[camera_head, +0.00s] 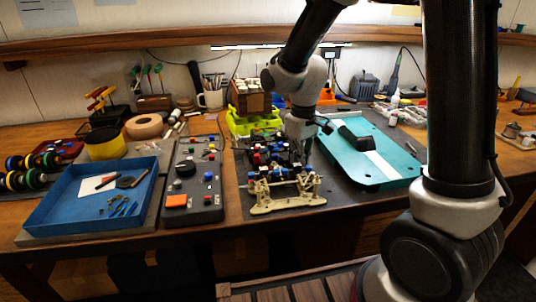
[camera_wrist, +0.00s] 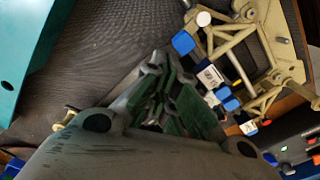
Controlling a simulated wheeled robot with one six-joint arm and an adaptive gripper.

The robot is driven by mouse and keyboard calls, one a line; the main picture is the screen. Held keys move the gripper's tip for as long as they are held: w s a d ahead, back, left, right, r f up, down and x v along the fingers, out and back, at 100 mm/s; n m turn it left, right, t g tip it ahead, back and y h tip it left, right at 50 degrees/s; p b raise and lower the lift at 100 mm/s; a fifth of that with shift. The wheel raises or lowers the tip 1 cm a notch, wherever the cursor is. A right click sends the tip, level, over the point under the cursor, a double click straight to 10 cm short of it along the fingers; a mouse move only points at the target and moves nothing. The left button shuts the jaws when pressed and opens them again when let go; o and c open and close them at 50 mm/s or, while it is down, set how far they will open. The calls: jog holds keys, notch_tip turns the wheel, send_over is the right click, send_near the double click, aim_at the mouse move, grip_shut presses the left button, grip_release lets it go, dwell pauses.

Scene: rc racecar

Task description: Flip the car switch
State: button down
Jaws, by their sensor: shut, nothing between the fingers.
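The open car chassis (camera_head: 268,160) sits on a dark mat, with red and blue parts and a cream front frame (camera_head: 285,192). In the wrist view the cream frame (camera_wrist: 262,45) is at the upper right, beside blue parts (camera_wrist: 222,95). My gripper (camera_head: 304,152) points down at the right side of the chassis in the head view. In the wrist view its fingers (camera_wrist: 158,75) are shut and empty, left of the blue parts. I cannot tell whether they touch the car. I cannot make out which part is the switch; my gripper and the wiring hide some of the car.
A teal car shell (camera_head: 388,165) lies right of the chassis; its edge shows in the wrist view (camera_wrist: 25,40). A grey control box (camera_head: 195,180) with buttons and a blue tray (camera_head: 60,208) are left. Green bins (camera_head: 240,122) stand behind. The mat between chassis and shell is narrow.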

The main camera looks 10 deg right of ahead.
jog(key=shift+f, duration=0.1)
jog(key=shift+r, duration=3.5)
jog(key=s, duration=0.1)
jog(key=s+d, duration=0.1)
jog(key=s, duration=0.1)
jog(key=shift+s+d+f+m+g, duration=0.1)
jog(key=shift+d+f+m+g, duration=0.1)
jog(key=shift+f+m+g, duration=0.15)
jog(key=s+d+r+m+t, duration=0.5)
jog(key=s+d+r, duration=0.6)
jog(key=s+d, duration=0.2)
jog(key=s, duration=0.2)
jog(key=shift+s+d+r, duration=0.2)
jog(key=shift+s+d, duration=0.05)
jog(key=shift+s, duration=0.15)
